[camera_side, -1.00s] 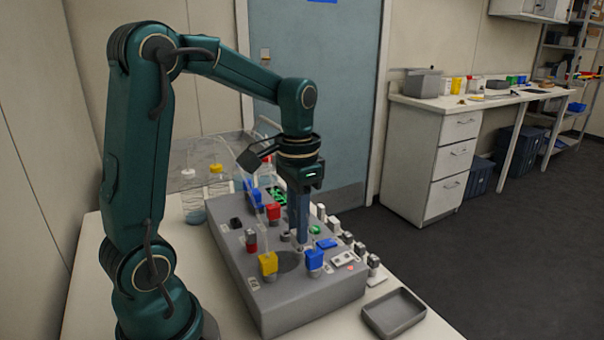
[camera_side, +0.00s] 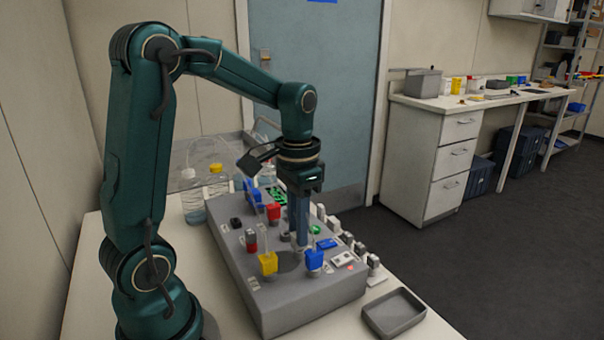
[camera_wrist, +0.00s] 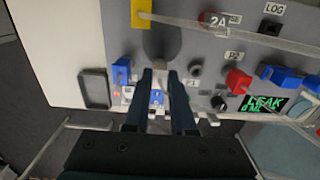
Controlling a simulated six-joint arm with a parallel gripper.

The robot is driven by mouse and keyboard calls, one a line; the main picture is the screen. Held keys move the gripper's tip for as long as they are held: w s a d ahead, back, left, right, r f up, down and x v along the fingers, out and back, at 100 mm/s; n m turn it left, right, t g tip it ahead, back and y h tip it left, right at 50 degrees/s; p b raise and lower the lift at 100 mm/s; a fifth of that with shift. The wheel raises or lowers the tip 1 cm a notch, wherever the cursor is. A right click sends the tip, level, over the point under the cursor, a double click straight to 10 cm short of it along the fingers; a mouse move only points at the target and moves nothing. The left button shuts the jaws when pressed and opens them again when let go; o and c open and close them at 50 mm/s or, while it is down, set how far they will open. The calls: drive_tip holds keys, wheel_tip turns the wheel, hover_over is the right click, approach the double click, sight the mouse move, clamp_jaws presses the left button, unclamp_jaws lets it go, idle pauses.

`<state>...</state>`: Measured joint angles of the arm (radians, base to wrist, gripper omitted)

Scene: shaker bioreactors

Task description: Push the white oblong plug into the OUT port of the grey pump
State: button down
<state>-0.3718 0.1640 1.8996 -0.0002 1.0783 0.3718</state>
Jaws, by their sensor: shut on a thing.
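My gripper (camera_side: 299,243) points down over the grey console, with its fingertips close above the top panel. In the wrist view, my gripper (camera_wrist: 160,72) has a small pale grey-white piece (camera_wrist: 160,69) between its fingertips; it appears to be the white oblong plug, though the fingers mostly hide it. A dark grey round shape (camera_wrist: 159,40), possibly the pump, lies just beyond the fingertips; it also shows in the side view (camera_side: 288,261). The OUT port and its label cannot be made out. Whether the plug touches a port cannot be told.
On the grey console (camera_side: 335,290), a yellow plug (camera_side: 268,262), a blue plug (camera_side: 314,260) and a red plug (camera_side: 273,211) stand close around my gripper. Thin clear tubing crosses the panel. An empty grey tray (camera_side: 394,313) sits at front right. Bottles (camera_side: 218,181) stand behind.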

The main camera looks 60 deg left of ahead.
drive_tip(key=shift+f, duration=0.2)
drive_tip(key=c, duration=0.7)
unclamp_jaws()
